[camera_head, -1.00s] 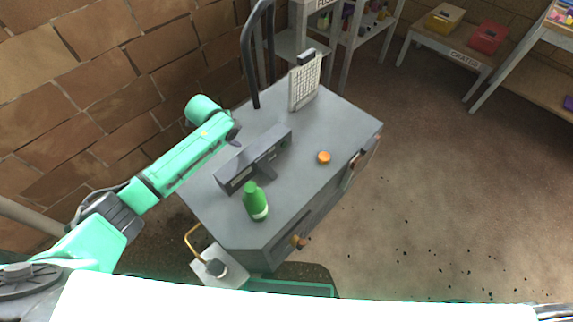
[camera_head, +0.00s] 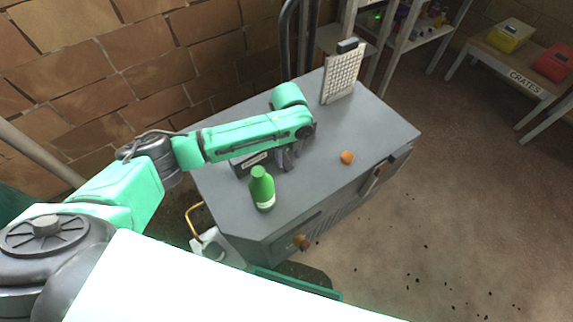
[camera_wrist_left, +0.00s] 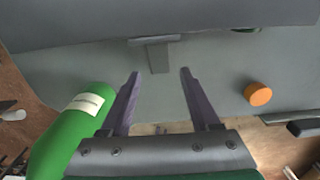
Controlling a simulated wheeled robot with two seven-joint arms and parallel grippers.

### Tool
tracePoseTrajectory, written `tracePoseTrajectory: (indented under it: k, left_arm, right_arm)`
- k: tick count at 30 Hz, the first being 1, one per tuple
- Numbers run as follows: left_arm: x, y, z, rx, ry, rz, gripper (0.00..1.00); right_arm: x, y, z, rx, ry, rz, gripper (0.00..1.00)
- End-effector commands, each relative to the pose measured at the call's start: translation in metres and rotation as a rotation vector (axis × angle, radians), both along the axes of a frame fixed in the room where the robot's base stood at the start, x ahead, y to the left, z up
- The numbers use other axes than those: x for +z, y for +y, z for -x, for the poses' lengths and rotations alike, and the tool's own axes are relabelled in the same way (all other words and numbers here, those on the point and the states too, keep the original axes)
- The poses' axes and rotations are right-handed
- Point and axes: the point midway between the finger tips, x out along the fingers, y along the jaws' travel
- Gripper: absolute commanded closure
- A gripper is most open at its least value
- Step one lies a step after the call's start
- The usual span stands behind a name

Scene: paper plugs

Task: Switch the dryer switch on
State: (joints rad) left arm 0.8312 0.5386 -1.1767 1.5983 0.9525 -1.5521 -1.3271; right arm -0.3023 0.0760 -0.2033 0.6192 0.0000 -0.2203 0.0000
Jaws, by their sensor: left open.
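A dark grey box with a pale label (camera_head: 241,166) sits on the grey cabinet (camera_head: 378,125), mostly hidden by my left arm in the head view. In the left wrist view the box (camera_wrist_left: 110,18) spans the top, and a short grey lever (camera_wrist_left: 157,56) sticks out from it; I cannot read which part is the dryer switch. My left gripper (camera_head: 290,160) is over the cabinet top by the box. In the wrist view the open fingers (camera_wrist_left: 160,72) point at the lever, its near end about between the tips, with no clear contact.
A green bottle (camera_head: 262,188) stands close to the gripper, left of the fingers in the wrist view (camera_wrist_left: 70,135). An orange disc (camera_head: 347,158) lies on the top to the right. A white grid panel (camera_head: 342,75) stands at the back. Brick wall is left; open floor is right.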

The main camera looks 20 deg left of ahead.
Motion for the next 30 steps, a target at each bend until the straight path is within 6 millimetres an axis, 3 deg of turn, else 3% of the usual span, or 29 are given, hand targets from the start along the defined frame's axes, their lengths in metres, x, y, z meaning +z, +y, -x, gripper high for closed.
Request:
tracePoseTrajectory:
  k: [8,30]
  left_arm:
    - [-0.001,0.0,0.0,0.001,0.0,0.0,0.38]
    - [-0.038,0.0,-0.001,0.002,0.0,0.0,0.38]
  right_arm:
    - [0.0,-0.003,-0.001,-0.003,-0.001,0.005,0.5]
    - [-0.017,-0.005,-0.003,-0.003,-0.004,0.006,0.5]
